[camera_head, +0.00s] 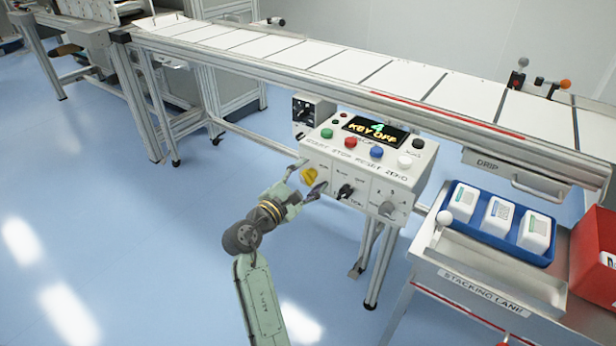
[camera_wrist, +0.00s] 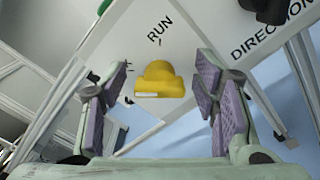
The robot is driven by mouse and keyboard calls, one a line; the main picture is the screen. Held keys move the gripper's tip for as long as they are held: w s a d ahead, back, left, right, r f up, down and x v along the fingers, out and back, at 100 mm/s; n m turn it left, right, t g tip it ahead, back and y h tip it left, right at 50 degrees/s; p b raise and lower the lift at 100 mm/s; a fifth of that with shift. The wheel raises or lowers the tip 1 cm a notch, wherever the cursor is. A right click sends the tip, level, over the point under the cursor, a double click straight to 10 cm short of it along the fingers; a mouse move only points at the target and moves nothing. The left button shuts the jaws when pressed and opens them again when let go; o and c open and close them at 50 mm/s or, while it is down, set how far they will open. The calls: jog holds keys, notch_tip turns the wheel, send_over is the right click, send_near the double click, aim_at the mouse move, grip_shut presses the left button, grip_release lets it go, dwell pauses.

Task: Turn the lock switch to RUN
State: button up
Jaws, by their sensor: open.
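The lock switch (camera_head: 309,175) is a yellow knob on the left of the white control box's front face (camera_head: 368,196). In the wrist view the yellow knob (camera_wrist: 160,80) sits mid-picture, with the word RUN (camera_wrist: 160,29) printed above it. My gripper (camera_head: 307,179) is open at the knob. In the wrist view the purple finger pads of my gripper (camera_wrist: 158,97) stand left and right of it, with a visible gap on each side. The display (camera_head: 376,129) on the box top reads KEY OFF. Which mark the knob points to is unclear.
A black knob (camera_head: 345,191) and a grey knob (camera_head: 387,208) are right of the switch. Coloured buttons, including a blue one (camera_head: 376,152), line the box top. A conveyor (camera_head: 330,67) runs behind. A stacking-lane cart (camera_head: 480,298) stands right. The floor at left is clear.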

jog(key=shift+c, duration=0.2)
jog(key=c, duration=1.1)
jog(key=shift+c, duration=0.2)
jog(key=m+b, duration=0.1)
jog(key=m, duration=0.1)
jog(key=m+b, duration=0.1)
jog(key=m, duration=0.1)
jog(key=shift+f+m+b, duration=0.2)
jog(key=shift+m+b, duration=0.1)
jog(key=shift+m, duration=0.1)
jog(key=m+b, duration=0.3)
jog(key=m, duration=0.1)
jog(key=shift+f+m, duration=0.15)
jog(key=shift+m, duration=0.15)
jog(key=m+b, duration=0.3)
jog(key=m, duration=0.1)
jog(key=shift+f+b, duration=0.1)
jog(key=shift+b, duration=0.2)
jog(key=shift+m+b, duration=1.55)
jog(key=shift+m, duration=0.75)
